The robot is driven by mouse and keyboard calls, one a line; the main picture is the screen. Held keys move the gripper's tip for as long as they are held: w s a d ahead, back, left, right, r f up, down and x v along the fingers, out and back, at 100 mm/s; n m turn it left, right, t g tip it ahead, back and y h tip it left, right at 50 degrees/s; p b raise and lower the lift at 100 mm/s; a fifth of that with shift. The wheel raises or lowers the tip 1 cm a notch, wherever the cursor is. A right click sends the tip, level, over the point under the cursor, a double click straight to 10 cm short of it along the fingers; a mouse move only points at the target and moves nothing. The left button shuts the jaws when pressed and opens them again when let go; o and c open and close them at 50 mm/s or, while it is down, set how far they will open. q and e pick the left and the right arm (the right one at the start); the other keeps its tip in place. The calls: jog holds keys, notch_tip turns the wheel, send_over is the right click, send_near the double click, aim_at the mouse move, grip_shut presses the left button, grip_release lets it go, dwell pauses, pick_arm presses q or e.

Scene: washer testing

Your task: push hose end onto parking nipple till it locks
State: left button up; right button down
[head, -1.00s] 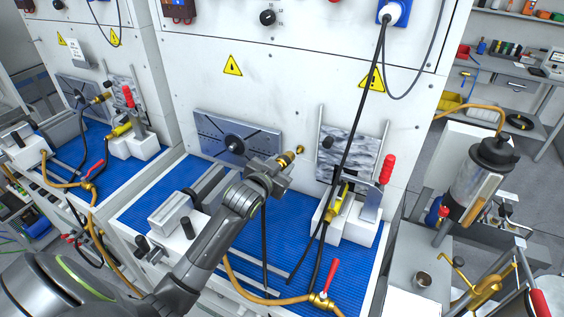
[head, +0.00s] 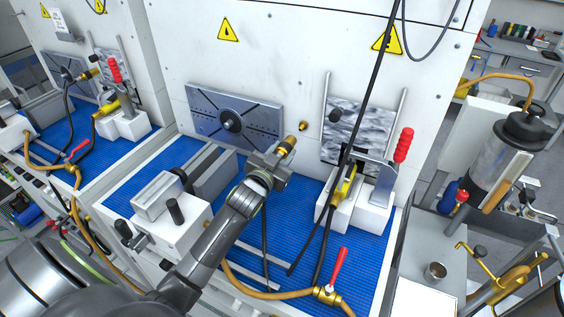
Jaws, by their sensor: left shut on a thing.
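My left gripper (head: 277,158) is in front of the white machine wall, shut on the brass hose end (head: 287,145). A black hose (head: 264,235) hangs below the gripper to the blue mat. The brass parking nipple (head: 303,126) sticks out of the wall, just up and right of the hose end. A small gap shows between the two in the picture, so they look apart. The gripper's jaws are small here and partly hidden by its own body. My right gripper is not in view.
A grey slotted plate (head: 205,112) with a dark hub is left of the nipple. A marbled plate (head: 357,118) and a red-handled clamp (head: 403,146) are to the right. A black cable (head: 367,100) runs down the wall. A brass valve (head: 327,293) lies on the blue mat (head: 310,212).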

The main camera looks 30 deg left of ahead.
aim_at(289, 144)
pick_arm(q)
jog(key=shift+w+f, duration=0.15)
jog(key=shift+w, duration=0.1)
jog(key=w+b, duration=0.2)
jog(key=w, duration=0.2)
jog(key=shift+a+f+b, duration=0.1)
jog(key=shift+b, duration=0.2)
jog(key=shift+s, duration=0.1)
jog(key=shift+p, duration=0.45)
